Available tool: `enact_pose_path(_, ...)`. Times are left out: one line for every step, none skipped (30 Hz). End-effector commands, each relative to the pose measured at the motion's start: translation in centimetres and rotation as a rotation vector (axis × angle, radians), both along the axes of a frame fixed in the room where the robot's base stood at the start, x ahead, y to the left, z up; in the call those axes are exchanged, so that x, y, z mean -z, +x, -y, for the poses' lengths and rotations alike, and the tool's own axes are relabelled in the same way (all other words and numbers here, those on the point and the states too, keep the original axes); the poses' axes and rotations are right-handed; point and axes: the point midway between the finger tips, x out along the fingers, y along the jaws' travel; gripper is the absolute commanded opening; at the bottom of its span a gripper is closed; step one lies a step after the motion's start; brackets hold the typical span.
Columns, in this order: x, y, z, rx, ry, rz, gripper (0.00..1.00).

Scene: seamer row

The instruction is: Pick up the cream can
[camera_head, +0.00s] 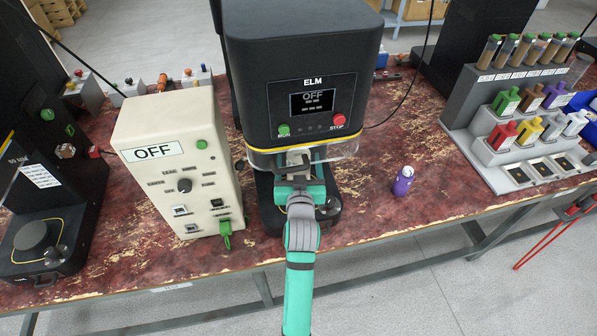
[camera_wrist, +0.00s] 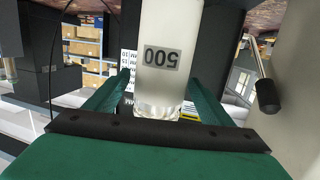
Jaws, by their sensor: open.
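The cream can (camera_wrist: 165,30) is a pale cylinder with a grey label reading 500, upside down in the wrist view. It stands between the two green fingers of my gripper (camera_wrist: 160,100), close in front of the palm. My gripper is open, and I cannot tell whether either finger touches the can. In the head view my gripper (camera_head: 298,172) reaches into the black ELM machine (camera_head: 300,60), under its clear guard. Only a small greyish part of what looks like the can shows there; the machine and gripper hide the rest.
A cream control box (camera_head: 180,165) marked OFF stands close left of the ELM machine. A purple bottle (camera_head: 403,181) stands to the right on the worn red bench (camera_head: 365,215). A grey stepped rack (camera_head: 470,135) with tubes and coloured bottles is further right. Another black machine (camera_head: 60,160) is at left.

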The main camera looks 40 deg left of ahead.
Motion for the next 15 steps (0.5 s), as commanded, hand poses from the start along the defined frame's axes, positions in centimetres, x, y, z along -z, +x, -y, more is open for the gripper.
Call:
enact_pose_path(0.2, 0.7, -0.5, -0.002, -0.003, 0.002, 0.75)
enact_pose_path(0.4, 1.0, -0.8, -0.002, -0.002, 0.003, 0.75)
enact_pose_path(0.5, 1.4, -1.1, -0.001, -0.001, 0.001, 0.75)
enact_pose_path(0.5, 1.7, -1.3, -0.001, -0.002, 0.003, 0.75)
enact_pose_path(0.5, 1.9, -1.5, -0.001, -0.002, 0.003, 0.75)
enact_pose_path(0.7, 2.2, -1.7, 0.0, -0.002, 0.001, 0.75)
enact_pose_path(0.7, 2.3, -1.8, 0.0, -0.002, 0.001, 0.75)
enact_pose_path(0.7, 2.5, -1.9, 0.0, -0.001, 0.002, 0.75)
enact_pose_path(0.7, 2.6, -2.0, 0.0, -0.001, 0.002, 0.75)
enact_pose_path(0.7, 2.7, -2.1, 0.0, -0.001, 0.002, 0.75)
enact_pose_path(0.7, 2.7, -2.1, 0.0, 0.0, 0.001, 0.75)
enact_pose_path(0.7, 2.7, -2.1, 0.0, 0.0, 0.001, 0.75)
enact_pose_path(0.7, 2.7, -2.1, 0.0, 0.0, 0.001, 0.75)
enact_pose_path(0.8, 2.7, -2.1, 0.0, 0.001, 0.001, 0.75)
enact_pose_path(0.8, 2.7, -2.1, 0.0, 0.001, 0.001, 0.75)
